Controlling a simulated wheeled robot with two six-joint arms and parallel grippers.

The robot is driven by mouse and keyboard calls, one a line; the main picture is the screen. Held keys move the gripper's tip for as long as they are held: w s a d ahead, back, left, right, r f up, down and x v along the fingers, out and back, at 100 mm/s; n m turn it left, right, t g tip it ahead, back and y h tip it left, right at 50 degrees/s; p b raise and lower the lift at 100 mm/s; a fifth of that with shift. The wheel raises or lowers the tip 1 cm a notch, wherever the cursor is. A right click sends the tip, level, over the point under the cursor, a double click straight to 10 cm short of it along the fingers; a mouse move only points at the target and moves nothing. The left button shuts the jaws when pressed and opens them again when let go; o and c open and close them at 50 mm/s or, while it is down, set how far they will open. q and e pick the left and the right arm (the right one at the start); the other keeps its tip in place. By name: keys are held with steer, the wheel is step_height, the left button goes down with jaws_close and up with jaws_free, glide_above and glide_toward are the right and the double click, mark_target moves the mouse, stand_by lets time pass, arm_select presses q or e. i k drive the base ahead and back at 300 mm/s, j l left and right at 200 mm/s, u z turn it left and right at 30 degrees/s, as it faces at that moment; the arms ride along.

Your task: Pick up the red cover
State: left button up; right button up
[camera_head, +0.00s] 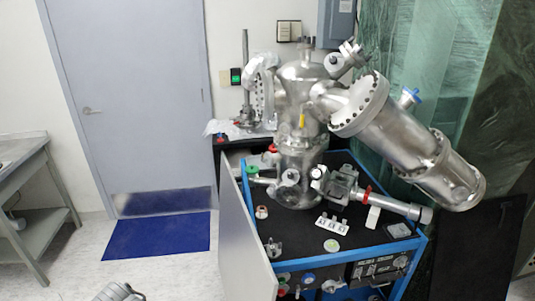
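Several small red parts show, and I cannot tell for sure which is the red cover. A reddish cap with a pale centre (261,212) sits at the left edge of the cart top. A small red piece (272,148) is at the back left beside the steel chamber. A red ring (367,194) is around the horizontal steel tube. A grey metallic shape (118,292) at the bottom edge looks like part of my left arm or gripper, cut off by the frame and well away from the cart. My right gripper is not in view.
The steel vacuum chamber (298,160) stands on the blue-framed cart (345,262), with a large cylinder (415,148) leaning right. An open grey panel (240,240) stands at the cart's left. A blue mat (158,235) lies before the door.

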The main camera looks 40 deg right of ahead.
mark_target(273, 149)
steer(key=i+j, duration=0.45)
steer(key=j, duration=0.15)
steer(key=i+j, duration=0.45)
steer(key=i+j+z, duration=0.15)
steer(key=i, duration=0.2)
steer(key=i+j+z, duration=0.15)
steer(key=i, duration=0.25)
steer(key=i+j+z, duration=0.15)
steer(key=i, duration=0.2)
steer(key=i+z, duration=0.3)
steer(key=z, duration=0.15)
steer(key=i+j+z, duration=0.1)
steer(key=i+z, duration=0.25)
steer(key=z, duration=0.15)
steer(key=i+j+z, duration=0.2)
steer(key=z, duration=0.25)
steer(key=i+j+z, duration=0.3)
steer(key=z, duration=0.15)
steer(key=i+j+z, duration=0.2)
steer(key=z, duration=0.25)
steer(key=i+j+z, duration=0.15)
steer(key=j+z, duration=0.15)
steer(key=z, duration=0.15)
steer(key=i+j+z, duration=0.1)
steer(key=j+z, duration=0.2)
steer(key=z, duration=0.15)
steer(key=j+z, duration=0.45)
steer(key=i+l, duration=0.05)
